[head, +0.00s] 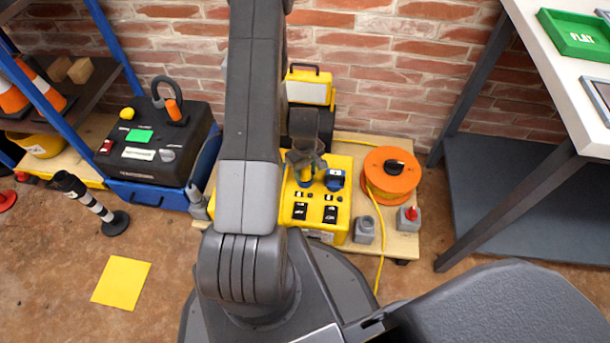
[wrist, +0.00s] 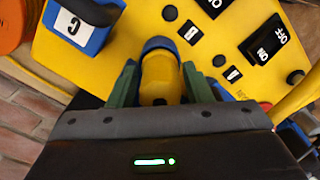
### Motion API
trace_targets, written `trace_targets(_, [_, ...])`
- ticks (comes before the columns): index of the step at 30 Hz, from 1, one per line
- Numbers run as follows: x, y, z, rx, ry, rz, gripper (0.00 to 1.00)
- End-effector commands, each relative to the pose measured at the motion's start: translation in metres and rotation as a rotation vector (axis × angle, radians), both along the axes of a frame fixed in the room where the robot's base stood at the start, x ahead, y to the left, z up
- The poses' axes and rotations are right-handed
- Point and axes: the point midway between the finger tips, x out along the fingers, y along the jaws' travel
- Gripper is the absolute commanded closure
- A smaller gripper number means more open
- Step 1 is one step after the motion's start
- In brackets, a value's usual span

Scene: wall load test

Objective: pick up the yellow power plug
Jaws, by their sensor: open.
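The yellow power plug (wrist: 160,78) shows in the wrist view, with a blue ring at its far end against the yellow power box (wrist: 130,35). My gripper (wrist: 159,70) is open, with one green finger on each side of the plug; whether either finger touches it I cannot tell. In the head view my gripper (head: 305,160) is over the back part of the yellow box (head: 322,222), and my arm hides much of this area. The plug is mostly hidden there.
A blue block with a lettered white label (wrist: 77,28) is close beside the plug. Black switches (wrist: 265,42) are on the box's other side. An orange cable reel (head: 392,183) stands right of the box on a wooden pallet (head: 400,243). A work light (head: 308,90) stands behind.

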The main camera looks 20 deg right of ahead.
Motion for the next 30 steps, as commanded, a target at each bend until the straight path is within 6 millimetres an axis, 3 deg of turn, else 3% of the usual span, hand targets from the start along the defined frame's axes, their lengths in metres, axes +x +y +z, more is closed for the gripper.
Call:
trace_targets(7, [0.000, 0.000, -0.002, 0.000, -0.001, 0.000, 0.57])
trace_targets(12, [0.000, 0.000, -0.002, 0.000, 0.000, 0.000, 0.90])
trace_targets(22, [0.000, 0.000, 0.008, -0.001, -0.001, 0.000, 0.90])
trace_targets(30, [0.001, -0.001, 0.062, -0.002, -0.004, 0.000, 0.90])
